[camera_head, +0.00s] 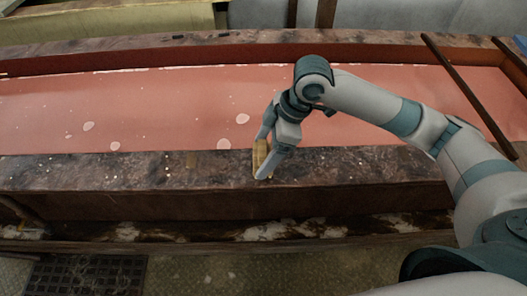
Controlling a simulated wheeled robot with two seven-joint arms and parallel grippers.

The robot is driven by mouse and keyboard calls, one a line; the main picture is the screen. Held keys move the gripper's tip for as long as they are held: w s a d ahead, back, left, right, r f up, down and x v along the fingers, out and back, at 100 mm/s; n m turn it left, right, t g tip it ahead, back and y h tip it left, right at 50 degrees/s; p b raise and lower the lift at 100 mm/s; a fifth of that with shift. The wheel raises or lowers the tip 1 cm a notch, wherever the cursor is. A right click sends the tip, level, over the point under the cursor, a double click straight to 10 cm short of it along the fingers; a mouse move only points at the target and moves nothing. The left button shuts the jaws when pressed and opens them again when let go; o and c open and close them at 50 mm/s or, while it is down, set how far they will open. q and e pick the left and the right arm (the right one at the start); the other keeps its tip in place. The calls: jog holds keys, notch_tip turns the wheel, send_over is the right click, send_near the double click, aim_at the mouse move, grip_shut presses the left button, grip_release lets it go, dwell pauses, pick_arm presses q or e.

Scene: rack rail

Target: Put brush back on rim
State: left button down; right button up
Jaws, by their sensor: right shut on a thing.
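My right gripper (267,156) is shut on the brush (261,154), a small yellowish block. It is over the near rim (150,172) of a long trough, at about the middle of the picture. The rim is dark, mottled and worn. The gripper fingers hide part of the brush, and I cannot tell whether the brush touches the rim. My left gripper is not in view.
The trough holds a flat reddish-pink surface (180,100) with several pale patches. A dark bar (468,90) lies across its right end. The rim left of my gripper is mostly clear. A dark grate (85,275) lies on the floor at lower left.

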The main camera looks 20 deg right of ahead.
jog(key=shift+f, duration=0.65)
jog(key=o, duration=1)
jog(key=shift+f, duration=0.15)
jog(key=b+v, duration=0.1)
jog(key=v, duration=1.1)
jog(key=shift+b, duration=0.3)
